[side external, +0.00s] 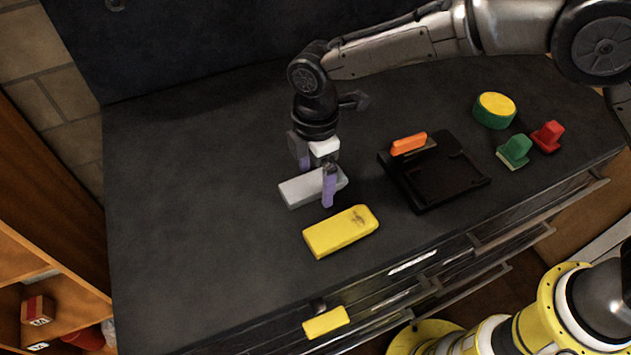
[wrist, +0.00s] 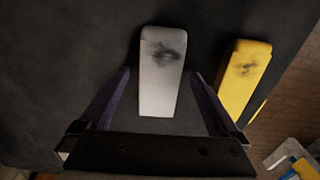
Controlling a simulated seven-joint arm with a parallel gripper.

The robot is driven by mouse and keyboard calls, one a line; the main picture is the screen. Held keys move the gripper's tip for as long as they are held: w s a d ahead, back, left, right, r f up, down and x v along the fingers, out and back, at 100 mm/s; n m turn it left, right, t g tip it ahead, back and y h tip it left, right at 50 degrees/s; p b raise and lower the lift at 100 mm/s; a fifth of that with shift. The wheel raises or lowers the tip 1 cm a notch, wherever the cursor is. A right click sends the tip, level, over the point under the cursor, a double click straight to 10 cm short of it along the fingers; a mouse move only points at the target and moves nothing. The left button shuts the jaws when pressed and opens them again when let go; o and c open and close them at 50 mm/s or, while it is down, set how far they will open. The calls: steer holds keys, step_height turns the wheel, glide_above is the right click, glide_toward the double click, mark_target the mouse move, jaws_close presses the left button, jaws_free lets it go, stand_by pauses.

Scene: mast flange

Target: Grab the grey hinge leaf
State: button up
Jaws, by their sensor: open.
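The grey hinge leaf (side external: 302,188) is a light grey, flat oblong block lying on the dark worktop. In the side view my gripper (side external: 317,182) is right over its right end, with purple fingers apart on either side of it. In the wrist view the grey leaf (wrist: 161,72) has a dark smudge near its far end. Its near end lies between the two open fingers of my gripper (wrist: 163,98), with gaps on both sides. I cannot tell how far the fingertips are above the worktop.
A yellow block (side external: 341,231) of similar shape lies close by, right of the grey leaf in the wrist view (wrist: 243,78). A black tray-like fixture (side external: 455,180) with an orange piece (side external: 408,143) stands to the right. Green, red and yellow-topped parts lie beyond. The worktop's left is clear.

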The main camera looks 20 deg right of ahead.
jaws_close()
steer(key=shift+r, duration=0.1)
stand_by(0.5)
